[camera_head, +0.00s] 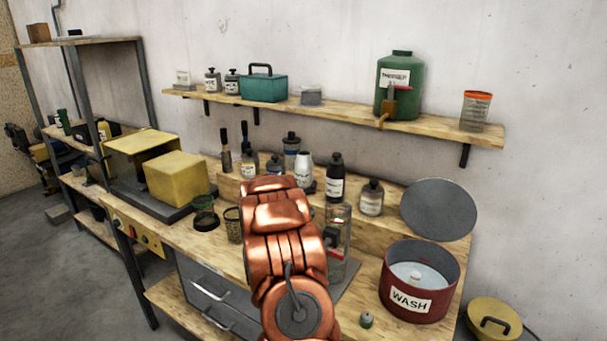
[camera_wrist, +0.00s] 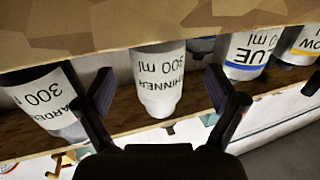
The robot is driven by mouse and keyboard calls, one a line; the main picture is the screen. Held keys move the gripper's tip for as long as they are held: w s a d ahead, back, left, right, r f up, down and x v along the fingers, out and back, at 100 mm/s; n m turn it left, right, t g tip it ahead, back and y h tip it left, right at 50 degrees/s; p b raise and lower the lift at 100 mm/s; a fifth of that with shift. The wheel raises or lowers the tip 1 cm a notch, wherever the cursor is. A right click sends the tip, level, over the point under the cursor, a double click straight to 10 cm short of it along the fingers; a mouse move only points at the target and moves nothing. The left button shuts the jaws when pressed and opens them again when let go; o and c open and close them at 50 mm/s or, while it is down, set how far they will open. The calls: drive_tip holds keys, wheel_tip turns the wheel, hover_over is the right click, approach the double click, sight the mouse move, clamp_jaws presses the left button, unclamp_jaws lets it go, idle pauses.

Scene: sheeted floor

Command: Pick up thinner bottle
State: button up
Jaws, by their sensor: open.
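The thinner bottle (camera_wrist: 158,75) is white, with a label reading "THINNER 300 ml" that appears upside down in the wrist view. It stands near the middle of that view, between the two fingers in the picture, with a gap on each side. My gripper (camera_wrist: 163,92) is open and empty. How far the fingers reach around the bottle is hard to tell. In the head view my copper-coloured arm covers the gripper. A white bottle (camera_head: 304,168) just past the arm looks like the same one.
A hardener bottle (camera_wrist: 45,100) is on one side in the wrist view; blue (camera_wrist: 245,55) and yellow (camera_wrist: 300,45) labelled bottles are on the other. A black bottle (camera_head: 336,180) stands close to the white one. A red wash tub (camera_head: 447,285) is at right. A wall shelf (camera_head: 345,112) hangs above.

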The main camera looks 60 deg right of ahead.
sight(304, 176)
drive_tip(key=shift+p+x, duration=0.75)
drive_tip(key=shift+x, duration=0.35)
drive_tip(key=shift+p+x, duration=0.55)
drive_tip(key=shift+x, duration=0.75)
drive_tip(key=shift+s+d, duration=0.1)
drive_tip(key=shift+s, duration=0.05)
drive_tip(key=shift+c, duration=0.2)
drive_tip(key=c, duration=1.5)
drive_tip(key=shift+c, duration=0.6)
drive_tip(key=shift+r, duration=0.15)
